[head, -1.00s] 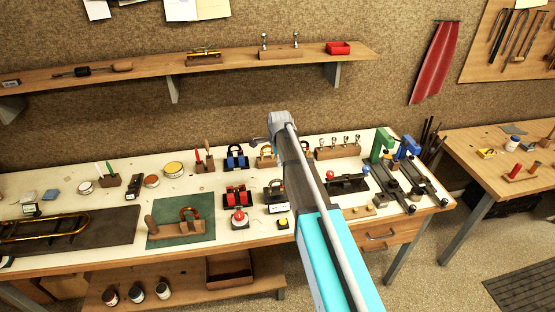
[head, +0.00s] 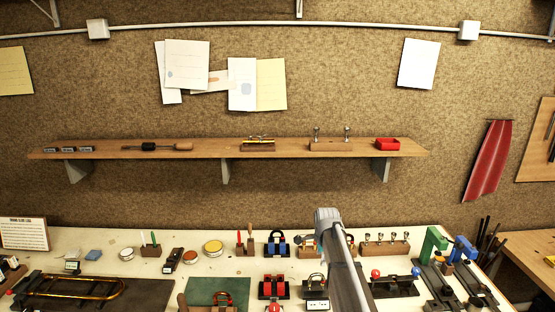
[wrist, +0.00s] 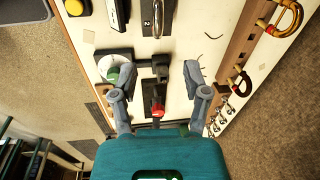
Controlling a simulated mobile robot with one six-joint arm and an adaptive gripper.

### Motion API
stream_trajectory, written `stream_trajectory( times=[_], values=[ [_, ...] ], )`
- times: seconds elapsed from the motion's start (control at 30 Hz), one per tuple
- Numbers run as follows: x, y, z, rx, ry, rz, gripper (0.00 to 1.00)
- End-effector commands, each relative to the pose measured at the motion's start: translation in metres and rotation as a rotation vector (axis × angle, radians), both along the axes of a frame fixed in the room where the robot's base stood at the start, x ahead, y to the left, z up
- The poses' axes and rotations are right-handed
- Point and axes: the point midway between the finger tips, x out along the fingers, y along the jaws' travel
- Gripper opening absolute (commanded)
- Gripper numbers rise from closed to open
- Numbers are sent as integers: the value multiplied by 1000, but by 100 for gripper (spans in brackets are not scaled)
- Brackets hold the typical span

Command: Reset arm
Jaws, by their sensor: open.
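My gripper (wrist: 157,72) is open and empty in the wrist view, its two grey fingers spread apart over the white bench top. Between and below the fingers is a dark fixture with a red knob (wrist: 157,108). A round white and green piece (wrist: 117,73) lies by the left finger. In the head view my arm rises from the bottom edge over the bench, and my gripper's fingers cannot be made out there.
The workbench (head: 205,268) is crowded with small fixtures, tins and horn parts. The wall above the shelf is clear of my arm.

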Motion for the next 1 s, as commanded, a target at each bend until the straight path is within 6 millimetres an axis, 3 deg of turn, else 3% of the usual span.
stream_trajectory(
  times=[0.8,1.0],
  values=[
    [-206,5,-55,-98,93,1081,60],
    [-249,6,-65,-105,107,1328,60]
  ],
)
